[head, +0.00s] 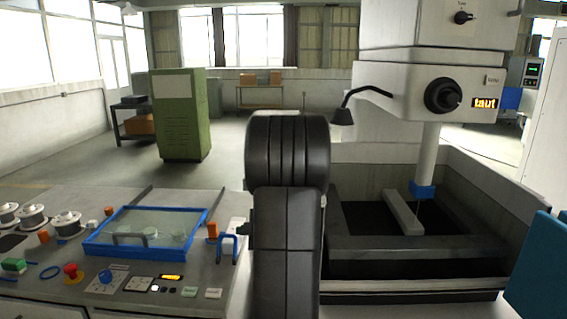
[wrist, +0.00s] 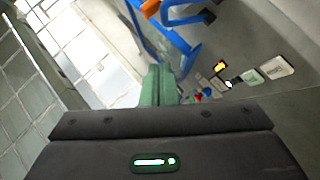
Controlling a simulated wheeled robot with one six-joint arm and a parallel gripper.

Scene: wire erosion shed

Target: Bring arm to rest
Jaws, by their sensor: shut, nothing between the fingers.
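My arm stands up in the middle of the head view, a dark column of black links that hides what is behind it. My gripper shows in the wrist view as green fingers (wrist: 160,84) closed together beyond a dark body with a small lit panel. Nothing is held between the fingers.
At left, a bench (head: 190,200) carries a blue-framed clear cover (head: 88,246), spools (head: 66,222), a red button (head: 71,270) and a blue handle (head: 228,246). At right stands the erosion machine (head: 405,130) with a tank (head: 470,258) and a "taut" display (head: 485,103). A green cabinet (head: 181,115) stands behind on open floor.

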